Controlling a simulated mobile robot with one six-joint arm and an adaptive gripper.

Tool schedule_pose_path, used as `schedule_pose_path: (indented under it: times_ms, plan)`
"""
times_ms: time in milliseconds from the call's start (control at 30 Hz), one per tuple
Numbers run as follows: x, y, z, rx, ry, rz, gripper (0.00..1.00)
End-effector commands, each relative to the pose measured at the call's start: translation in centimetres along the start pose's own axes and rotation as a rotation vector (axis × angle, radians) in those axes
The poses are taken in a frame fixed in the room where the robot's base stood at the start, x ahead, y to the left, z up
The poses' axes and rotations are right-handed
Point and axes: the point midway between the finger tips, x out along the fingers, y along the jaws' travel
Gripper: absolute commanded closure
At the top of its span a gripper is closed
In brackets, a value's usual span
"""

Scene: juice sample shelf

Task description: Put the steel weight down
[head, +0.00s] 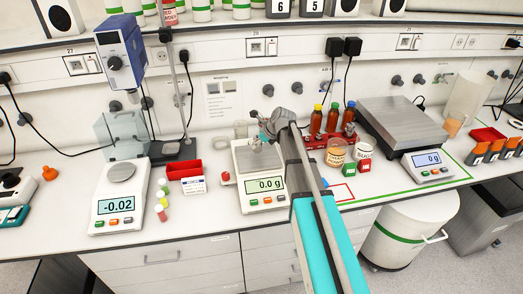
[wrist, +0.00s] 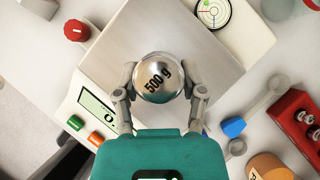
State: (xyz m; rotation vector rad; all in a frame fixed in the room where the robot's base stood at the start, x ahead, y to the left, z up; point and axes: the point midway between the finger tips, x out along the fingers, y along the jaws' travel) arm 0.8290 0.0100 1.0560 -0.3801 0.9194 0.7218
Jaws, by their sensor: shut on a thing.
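The steel weight (wrist: 159,78), a shiny rounded piece marked 500 g, is between the fingers of my gripper (wrist: 160,88) in the wrist view. The gripper is shut on it from both sides. Under it is the square steel pan (wrist: 214,52) of the middle balance (head: 263,203). That balance reads 0.0 g in the head view, where my gripper (head: 263,138) is over the pan's back part. The gap between weight and pan cannot be judged. My arm hides part of the balance's right side in the head view.
A red knob (wrist: 76,30) sits left of the balance. Left stand a red box (head: 186,172), small vials and another balance (head: 118,205) reading -0.02. Right are brown bottles (head: 332,118) in a red rack, two labelled jars and a larger scale (head: 400,125) reading 0 g.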

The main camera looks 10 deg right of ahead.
Motion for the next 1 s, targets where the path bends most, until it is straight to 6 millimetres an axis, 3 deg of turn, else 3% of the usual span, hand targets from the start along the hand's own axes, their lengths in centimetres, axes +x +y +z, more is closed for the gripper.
schedule_pose_path:
  times_ms: [233, 833, 867, 1000]
  plan:
    - [1.7, 0.0, -1.2, 0.000, -0.001, 0.000, 1.00]
    - [2.1, 0.0, -1.5, 0.000, -0.001, 0.000, 1.00]
    - [2.1, 0.0, -1.5, 0.000, 0.000, 0.000, 0.45]
    - [2.1, 0.0, -1.5, 0.000, 0.000, 0.000, 0.19]
